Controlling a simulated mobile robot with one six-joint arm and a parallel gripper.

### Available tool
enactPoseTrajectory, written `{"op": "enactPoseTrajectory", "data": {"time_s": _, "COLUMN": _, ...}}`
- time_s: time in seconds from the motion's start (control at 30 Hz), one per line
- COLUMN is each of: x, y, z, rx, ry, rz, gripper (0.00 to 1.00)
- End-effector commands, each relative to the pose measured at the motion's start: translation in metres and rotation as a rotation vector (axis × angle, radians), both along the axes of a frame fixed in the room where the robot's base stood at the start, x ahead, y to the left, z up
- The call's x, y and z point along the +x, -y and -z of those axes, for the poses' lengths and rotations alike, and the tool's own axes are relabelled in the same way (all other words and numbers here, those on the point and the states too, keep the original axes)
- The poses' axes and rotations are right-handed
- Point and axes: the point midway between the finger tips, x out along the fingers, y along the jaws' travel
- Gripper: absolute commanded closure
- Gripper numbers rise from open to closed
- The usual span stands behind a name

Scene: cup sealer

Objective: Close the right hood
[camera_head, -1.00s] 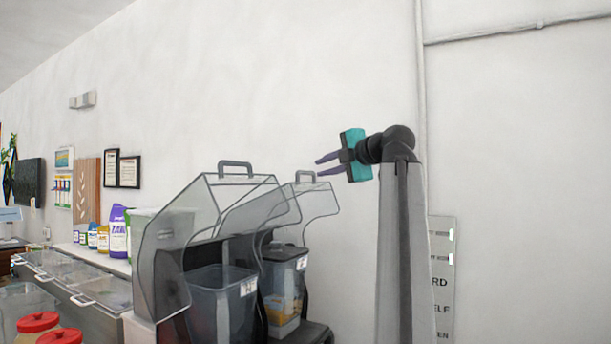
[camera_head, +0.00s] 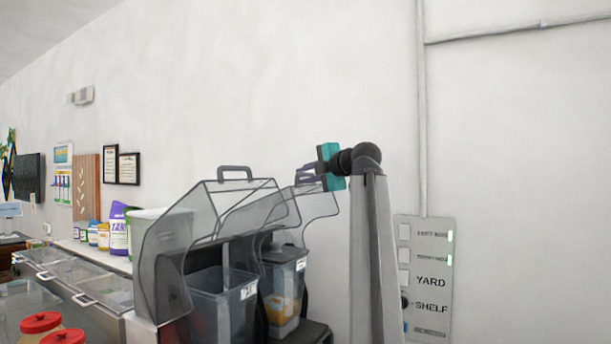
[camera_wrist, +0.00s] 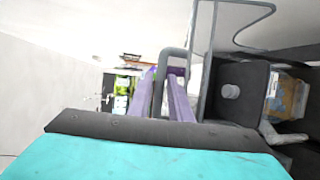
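The right hood (camera_head: 318,206) is a clear cover with a grey frame, raised over the right bin. Its grey loop handle (camera_wrist: 173,53) shows in the wrist view; in the head view my gripper mostly hides it. My gripper (camera_head: 300,176) has purple fingers and a teal body and is at the top of the right hood. In the wrist view my fingers (camera_wrist: 161,76) are apart, with a leg of the handle appearing between them. Whether they touch it is unclear.
The left hood (camera_head: 164,240), also raised, stands close to the left with its own handle (camera_head: 235,170). Dark bins (camera_head: 222,300) sit under the hoods. A wall sign (camera_head: 430,280) is to the right. The wall above is clear.

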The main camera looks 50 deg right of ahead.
Motion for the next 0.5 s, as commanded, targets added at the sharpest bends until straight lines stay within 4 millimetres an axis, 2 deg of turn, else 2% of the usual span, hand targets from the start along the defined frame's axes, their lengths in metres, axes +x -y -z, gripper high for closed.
{"op": "enactPoseTrajectory", "data": {"time_s": 0.1, "x": 0.0, "y": -0.0002, "z": 0.0001, "rx": 0.0, "ry": 0.0, "rz": 0.0, "gripper": 0.82}}
{"op": "enactPoseTrajectory", "data": {"time_s": 0.2, "x": 0.0, "y": -0.0003, "z": 0.0, "rx": 0.0, "ry": 0.0, "rz": 0.0, "gripper": 0.99}}
{"op": "enactPoseTrajectory", "data": {"time_s": 0.23, "x": 0.0, "y": -0.0003, "z": 0.0, "rx": 0.0, "ry": 0.0, "rz": 0.0, "gripper": 1.0}}
{"op": "enactPoseTrajectory", "data": {"time_s": 0.5, "x": 0.0001, "y": -0.0005, "z": 0.0003, "rx": 0.0, "ry": 0.0, "rz": -0.001, "gripper": 1.0}}
